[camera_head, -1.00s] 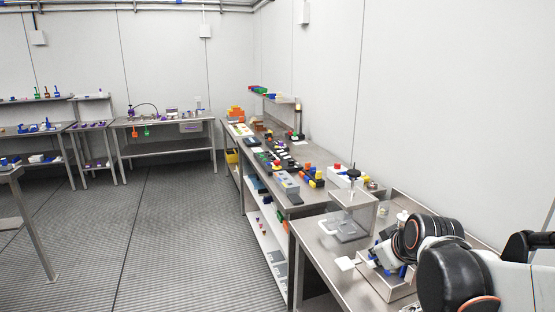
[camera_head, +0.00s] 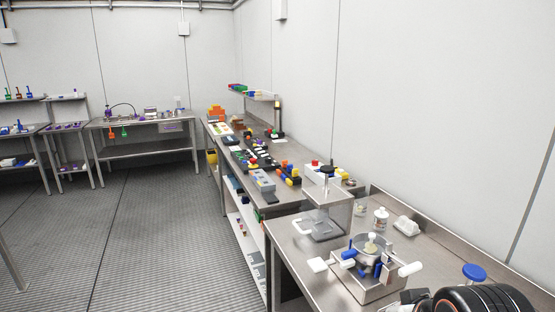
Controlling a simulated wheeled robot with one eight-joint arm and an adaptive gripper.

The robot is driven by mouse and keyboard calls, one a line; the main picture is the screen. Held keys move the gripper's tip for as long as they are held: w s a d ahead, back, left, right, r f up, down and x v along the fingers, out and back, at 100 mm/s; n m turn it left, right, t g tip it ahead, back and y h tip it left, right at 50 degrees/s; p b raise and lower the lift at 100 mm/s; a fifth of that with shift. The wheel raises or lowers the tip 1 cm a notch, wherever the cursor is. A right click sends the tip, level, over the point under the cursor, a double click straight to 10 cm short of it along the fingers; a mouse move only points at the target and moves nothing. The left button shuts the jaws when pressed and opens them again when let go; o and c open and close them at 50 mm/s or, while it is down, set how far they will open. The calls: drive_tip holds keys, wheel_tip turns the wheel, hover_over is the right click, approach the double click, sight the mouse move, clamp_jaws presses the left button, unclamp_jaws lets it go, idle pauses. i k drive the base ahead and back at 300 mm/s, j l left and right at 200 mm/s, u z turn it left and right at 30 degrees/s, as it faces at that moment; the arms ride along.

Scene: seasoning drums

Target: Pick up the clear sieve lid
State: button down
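A clear box-like cover (camera_head: 327,203) with a dark knob on top stands at the back of the near steel table. I cannot tell for sure which of these is the sieve lid. A metal device (camera_head: 368,275) with a round top, blue parts and white handles stands in front of them. Part of my black, rounded arm (camera_head: 482,300) shows at the lower right edge, well apart from the clear pieces. My gripper's fingers are not in view.
The near steel table (camera_head: 298,263) also bears a white bottle (camera_head: 380,219), a white block (camera_head: 406,226) and a blue round knob (camera_head: 473,272). A longer bench with coloured parts (camera_head: 262,160) runs behind it along the wall. The ribbed floor (camera_head: 150,240) at the left is clear.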

sight(368, 243)
drive_tip(key=i+j+z, duration=0.3)
drive_tip(key=j, duration=0.3)
drive_tip(key=i+j+z, duration=0.1)
drive_tip(key=j+z, duration=0.15)
drive_tip(key=j, duration=0.35)
drive_tip(key=i+j+z, duration=0.1)
drive_tip(key=j+z, duration=0.2)
drive_tip(key=j, duration=0.3)
drive_tip(key=j+z, duration=0.3)
drive_tip(key=j, duration=0.35)
